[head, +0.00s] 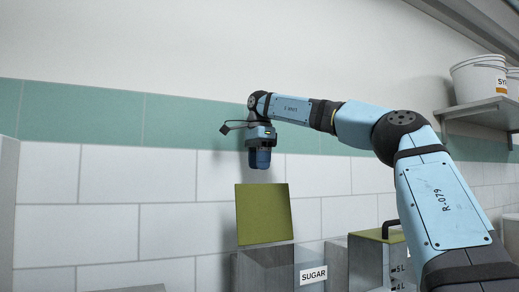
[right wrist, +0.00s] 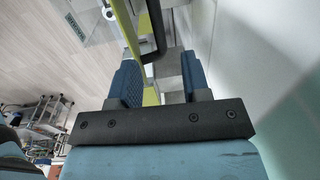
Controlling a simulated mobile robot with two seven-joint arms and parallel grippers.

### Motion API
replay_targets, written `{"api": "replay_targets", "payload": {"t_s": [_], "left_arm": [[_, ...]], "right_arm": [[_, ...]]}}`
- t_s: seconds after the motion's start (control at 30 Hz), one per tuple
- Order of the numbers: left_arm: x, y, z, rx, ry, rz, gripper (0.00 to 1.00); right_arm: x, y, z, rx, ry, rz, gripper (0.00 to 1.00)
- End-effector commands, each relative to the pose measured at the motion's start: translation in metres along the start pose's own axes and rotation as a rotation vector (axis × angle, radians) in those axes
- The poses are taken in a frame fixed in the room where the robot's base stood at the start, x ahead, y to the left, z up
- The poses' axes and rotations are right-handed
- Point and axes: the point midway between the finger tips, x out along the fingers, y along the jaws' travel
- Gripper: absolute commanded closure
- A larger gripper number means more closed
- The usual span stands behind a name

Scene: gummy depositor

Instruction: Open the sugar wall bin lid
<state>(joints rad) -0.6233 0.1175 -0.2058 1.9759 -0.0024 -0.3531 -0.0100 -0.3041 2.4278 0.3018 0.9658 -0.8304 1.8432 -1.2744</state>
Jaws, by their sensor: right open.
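My right gripper (head: 260,162) points down just above the lid's upper edge, with a small gap visible. In the right wrist view, its blue fingers (right wrist: 160,72) are apart with nothing clamped. The lid's green edge (right wrist: 124,25) and a black handle (right wrist: 153,30) show ahead of the fingers there. The handle is hidden in the head view. My left gripper is not in view.
White buckets (head: 480,80) sit on a shelf (head: 482,108) at upper right. The tiled wall (head: 90,230) is close behind; the space left of the gripper is clear.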

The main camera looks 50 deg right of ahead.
Motion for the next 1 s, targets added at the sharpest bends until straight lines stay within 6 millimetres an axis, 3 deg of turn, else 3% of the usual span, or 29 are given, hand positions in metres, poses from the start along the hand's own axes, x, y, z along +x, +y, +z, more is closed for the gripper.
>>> {"api": "replay_targets", "payload": {"t_s": [0.1, 0.3, 1.0], "left_arm": [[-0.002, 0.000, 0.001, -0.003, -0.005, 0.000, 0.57], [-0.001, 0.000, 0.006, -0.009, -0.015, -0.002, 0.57], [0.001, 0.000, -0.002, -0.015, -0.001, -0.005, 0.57]], "right_arm": [[-0.024, -0.001, 0.001, 0.002, 0.001, -0.003, 0.57], [-0.043, -0.001, 0.000, 0.001, 0.000, 0.000, 0.57], [-0.046, -0.001, -0.001, 0.001, 0.000, 0.000, 0.57]]}}
